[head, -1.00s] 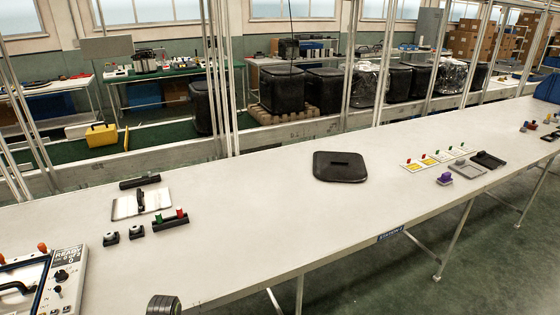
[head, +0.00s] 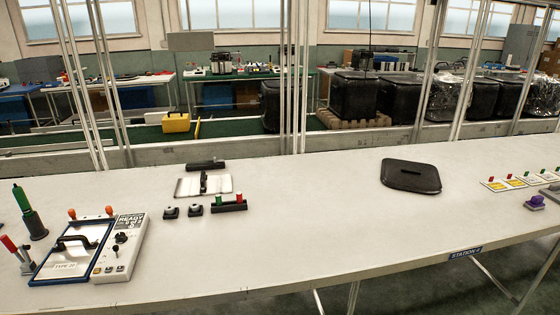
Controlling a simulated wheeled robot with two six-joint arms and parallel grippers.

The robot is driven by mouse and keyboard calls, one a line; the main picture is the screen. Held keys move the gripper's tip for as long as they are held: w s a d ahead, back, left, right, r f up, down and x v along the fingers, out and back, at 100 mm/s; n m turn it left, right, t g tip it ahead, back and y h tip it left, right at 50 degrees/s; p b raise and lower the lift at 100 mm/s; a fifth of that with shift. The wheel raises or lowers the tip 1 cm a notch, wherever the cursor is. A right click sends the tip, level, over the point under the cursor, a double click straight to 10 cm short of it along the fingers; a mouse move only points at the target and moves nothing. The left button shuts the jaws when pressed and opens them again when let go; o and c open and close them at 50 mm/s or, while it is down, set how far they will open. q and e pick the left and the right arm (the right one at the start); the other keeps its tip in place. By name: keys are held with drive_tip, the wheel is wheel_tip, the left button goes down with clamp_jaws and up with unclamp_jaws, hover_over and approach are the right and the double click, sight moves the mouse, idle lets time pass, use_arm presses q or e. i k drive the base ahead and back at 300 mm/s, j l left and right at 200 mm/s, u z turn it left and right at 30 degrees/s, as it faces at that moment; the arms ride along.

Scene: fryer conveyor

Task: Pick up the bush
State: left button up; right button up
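No part is clearly identifiable as the bush. Small candidates stand on the long pale table (head: 330,240): two black blocks with light round tops, a left one (head: 171,212) and a right one (head: 195,210). Beside them a black holder (head: 232,207) carries a green peg (head: 218,200) and a red peg (head: 240,199). A purple piece (head: 535,201) sits at the far right. Neither of my grippers is in view.
A blue-framed fixture (head: 75,250) with a control box (head: 118,248) stands at left, beside a green-topped post (head: 28,212) and a red-tipped lever (head: 15,252). A metal plate (head: 218,184), black bar (head: 205,166) and black lid (head: 411,175) lie behind. The table's centre is clear.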

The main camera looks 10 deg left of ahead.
sight(194, 208)
drive_tip(key=u, duration=1.2)
